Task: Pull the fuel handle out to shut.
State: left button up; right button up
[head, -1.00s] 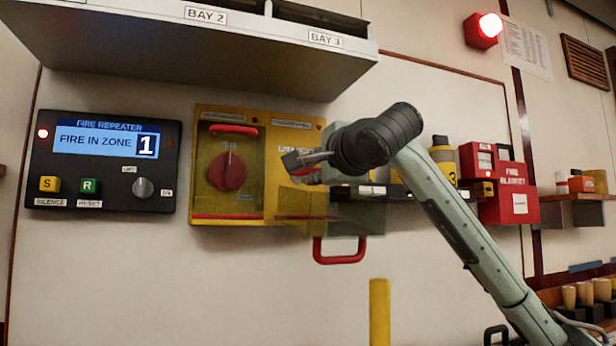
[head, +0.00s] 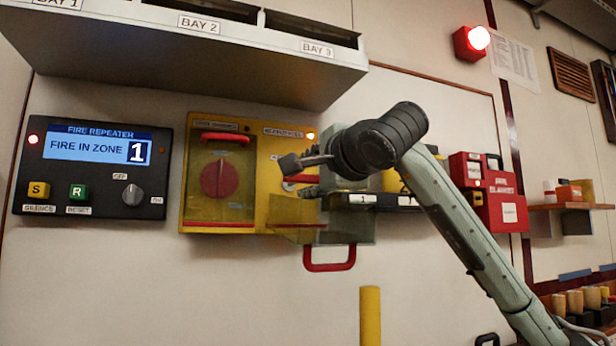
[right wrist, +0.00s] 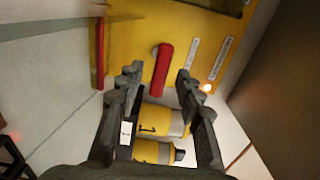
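The fuel handle (right wrist: 162,72) is a red bar on the yellow panel (right wrist: 140,62). In the right wrist view its near end lies between my right gripper's (right wrist: 158,75) spread fingers, with gaps on both sides. In the head view, part of the red handle (head: 299,180) shows between the fingers of the right gripper (head: 297,176), at the right half of the yellow box (head: 264,160). The gripper is open; contact is not visible. My left gripper is not in view.
A clear cover with a red grip (head: 330,266) hangs open below the right half. A clear-covered red knob (head: 219,179) is on the left half. The fire repeater (head: 95,185) reads zone 1. Yellow cylinders (right wrist: 153,150) stand on a shelf near my gripper.

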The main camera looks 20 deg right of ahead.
jog(key=s, duration=1)
jog(key=shift+s+d, duration=0.15)
jog(key=shift+s, duration=0.7)
